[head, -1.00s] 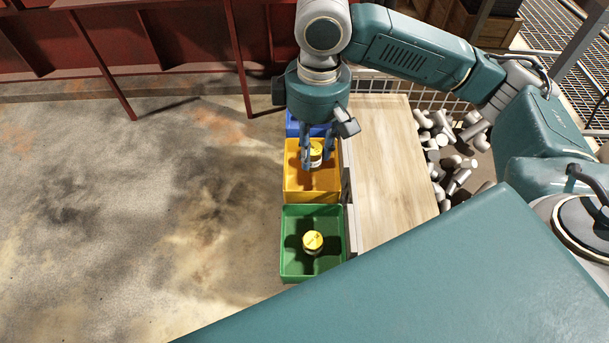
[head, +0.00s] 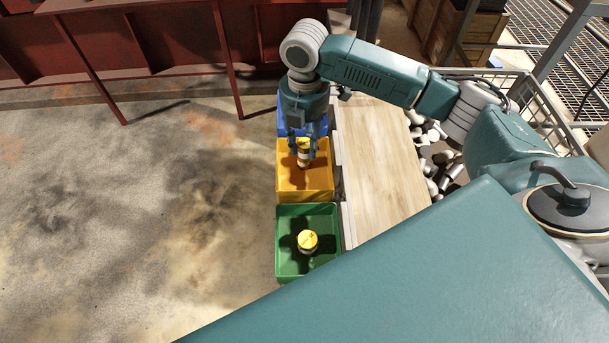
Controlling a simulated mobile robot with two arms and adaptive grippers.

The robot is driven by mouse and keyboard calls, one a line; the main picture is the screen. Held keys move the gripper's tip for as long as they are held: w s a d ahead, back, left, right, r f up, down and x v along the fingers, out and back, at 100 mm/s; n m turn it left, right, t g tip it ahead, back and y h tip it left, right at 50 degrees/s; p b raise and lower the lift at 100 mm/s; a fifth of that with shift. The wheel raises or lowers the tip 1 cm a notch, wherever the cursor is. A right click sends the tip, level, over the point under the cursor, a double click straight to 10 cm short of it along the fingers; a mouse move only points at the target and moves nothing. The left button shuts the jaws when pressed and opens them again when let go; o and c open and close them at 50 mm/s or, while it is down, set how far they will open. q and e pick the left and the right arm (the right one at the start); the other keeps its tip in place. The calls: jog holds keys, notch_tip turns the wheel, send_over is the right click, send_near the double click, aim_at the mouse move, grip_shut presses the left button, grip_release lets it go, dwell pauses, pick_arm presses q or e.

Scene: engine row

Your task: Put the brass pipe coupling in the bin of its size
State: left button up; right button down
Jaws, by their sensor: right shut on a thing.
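My right gripper (head: 303,154) is over the back part of the yellow bin (head: 290,193), near its border with the blue bin (head: 287,128). It is shut on a small round piece (head: 304,157) with a yellow top, a pale band and a brownish lower part. I cannot tell for sure that this is the brass pipe coupling, or whether it touches the bin floor. The green bin (head: 290,268) in front holds a similar yellow-topped piece (head: 308,240), standing upright. The gripper hides much of the blue bin's inside. My left gripper is not in view.
A bare wooden tabletop (head: 376,170) lies right of the bins. Beyond it a wire cage (head: 530,90) holds several grey pipe fittings (head: 440,165). Red steelwork (head: 150,40) stands at the back. The concrete floor (head: 140,220) left of the bins is clear.

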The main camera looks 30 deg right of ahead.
notch_tip(320, 180, down, 10)
jog(key=shift+f, duration=2.25)
jog(key=shift+f, duration=0.2)
jog(key=c, duration=1.3)
grip_release()
jog(key=shift+r, duration=0.15)
notch_tip(320, 180, up, 12)
jog(key=shift+r, duration=0.1)
